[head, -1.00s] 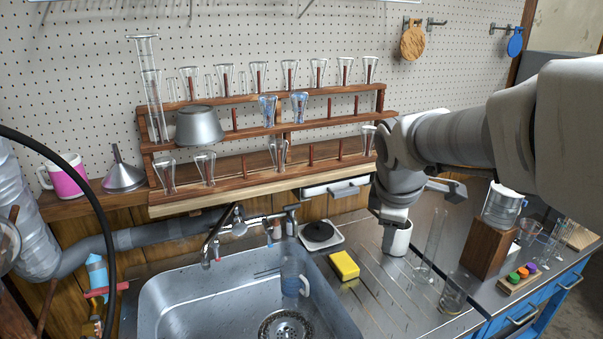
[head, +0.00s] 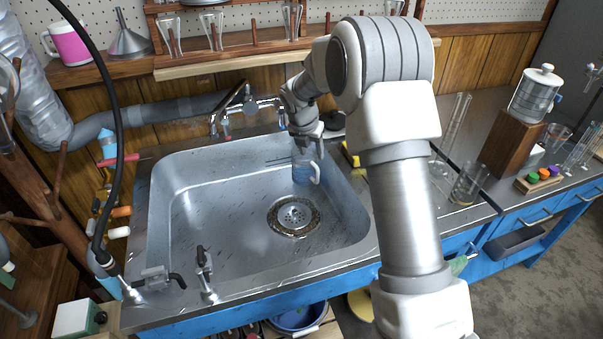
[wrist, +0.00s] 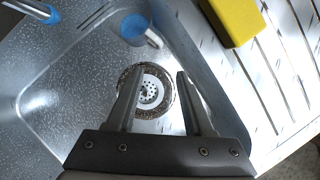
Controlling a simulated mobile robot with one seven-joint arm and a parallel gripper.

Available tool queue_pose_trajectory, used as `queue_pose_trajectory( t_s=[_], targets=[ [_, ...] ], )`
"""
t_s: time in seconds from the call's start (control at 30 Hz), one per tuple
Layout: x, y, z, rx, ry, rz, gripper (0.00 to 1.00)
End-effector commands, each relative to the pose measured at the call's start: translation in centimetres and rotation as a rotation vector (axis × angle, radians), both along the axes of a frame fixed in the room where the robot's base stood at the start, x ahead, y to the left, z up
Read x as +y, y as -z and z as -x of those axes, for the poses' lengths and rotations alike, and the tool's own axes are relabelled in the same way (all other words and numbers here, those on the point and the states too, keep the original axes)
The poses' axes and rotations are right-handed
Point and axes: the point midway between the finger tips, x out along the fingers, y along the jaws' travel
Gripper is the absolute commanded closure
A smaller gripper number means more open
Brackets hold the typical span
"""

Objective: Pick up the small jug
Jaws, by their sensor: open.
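The small jug (head: 304,166) is a clear, bluish vessel with a pale handle. It stands in the right rear part of the sink, and my gripper (head: 306,143) is above it, hiding its top in the head view. In the wrist view the jug (wrist: 136,28) lies beyond my open fingers, near the top edge, with its handle pointing to the lower right. My gripper (wrist: 159,77) is open with nothing between the fingers; the sink drain (wrist: 148,92) shows below the gap.
The metal sink (head: 165,205) has a tap (head: 247,108) at its back. A yellow sponge (wrist: 235,18) lies on the ridged drainboard to the right. Tall glassware (head: 455,125) and a wooden block (head: 510,148) stand farther right.

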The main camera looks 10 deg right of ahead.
Motion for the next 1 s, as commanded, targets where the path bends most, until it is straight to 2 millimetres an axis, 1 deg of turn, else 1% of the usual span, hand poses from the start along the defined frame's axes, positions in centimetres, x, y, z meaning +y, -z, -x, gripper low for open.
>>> queue_pose_trajectory(
  t_s=[0.03, 0.1, 0.3, 0.4, 0.5, 0.67, 0.77, 1.0],
  targets=[
    [-0.2, 1.5, -0.2, 0.004, 0.001, 0.001, 0.48],
    [-0.5, 3.0, -0.8, 0.004, 0.003, 0.000, 0.48],
    [-1.3, 7.0, -2.2, 0.004, 0.004, -0.001, 0.48],
    [-1.7, 8.5, -2.8, 0.002, 0.004, -0.001, 0.48],
    [-1.9, 9.4, -3.3, 0.001, 0.003, -0.001, 0.48],
    [-2.0, 9.9, -3.5, 0.001, 0.004, -0.001, 0.48],
    [-2.1, 10.7, -3.8, 0.000, 0.005, -0.001, 0.48],
    [-2.8, 14.0, -5.0, 0.002, 0.004, -0.001, 0.48]
  ],
)
